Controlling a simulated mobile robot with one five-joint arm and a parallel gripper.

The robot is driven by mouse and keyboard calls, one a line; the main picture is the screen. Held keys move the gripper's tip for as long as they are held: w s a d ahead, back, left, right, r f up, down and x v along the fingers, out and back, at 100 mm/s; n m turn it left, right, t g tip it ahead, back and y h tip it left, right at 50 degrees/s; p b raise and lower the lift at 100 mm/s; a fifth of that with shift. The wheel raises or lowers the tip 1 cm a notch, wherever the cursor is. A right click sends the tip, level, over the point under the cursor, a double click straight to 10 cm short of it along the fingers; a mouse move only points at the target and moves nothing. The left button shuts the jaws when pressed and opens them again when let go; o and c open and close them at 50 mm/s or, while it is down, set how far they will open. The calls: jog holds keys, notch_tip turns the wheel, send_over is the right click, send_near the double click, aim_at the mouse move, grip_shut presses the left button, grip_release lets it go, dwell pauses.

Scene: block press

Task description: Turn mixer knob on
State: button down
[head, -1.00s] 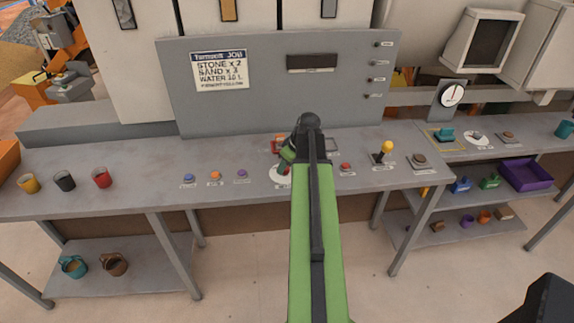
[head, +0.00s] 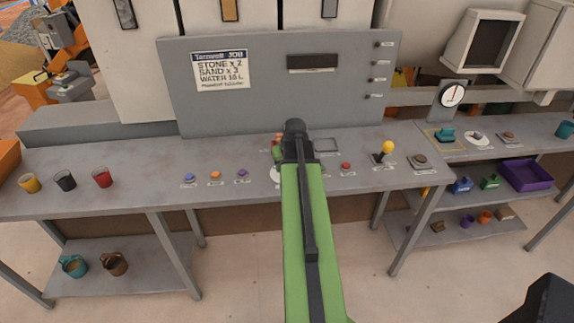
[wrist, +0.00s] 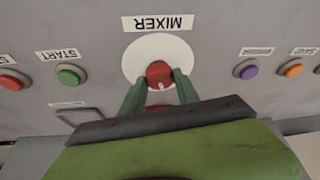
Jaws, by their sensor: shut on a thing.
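The mixer knob (wrist: 159,75) is red with a pale mark and sits on a white round plate under a MIXER label, which reads upside down in the wrist view. My gripper (wrist: 160,85) has its two green fingers on either side of the knob, shut on it. In the head view my arm hides the knob. Only part of the white plate (head: 275,176) shows there, beside my green arm.
A green START button (wrist: 69,75) and a red button (wrist: 10,81) lie on one side of the knob. Purple (wrist: 247,70) and orange (wrist: 291,68) buttons lie on the other. A yellow-topped lever (head: 387,148) stands farther right on the console.

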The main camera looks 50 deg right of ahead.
jog(key=m, duration=0.2)
jog(key=m+g+h, duration=0.1)
jog(key=m, duration=0.2)
jog(key=shift+w+a+m+h, duration=0.1)
jog(key=shift+w+m+h, duration=0.05)
jog(key=shift+m+h, duration=0.15)
jog(key=m+g, duration=0.1)
jog(key=m, duration=0.1)
jog(key=m+g, duration=0.1)
jog(key=m, duration=0.2)
jog(key=shift+m+g+h, duration=0.3)
jog(key=shift+h, duration=0.1)
jog(key=c, duration=0.9)
grip_release()
jog(key=shift+w, duration=0.1)
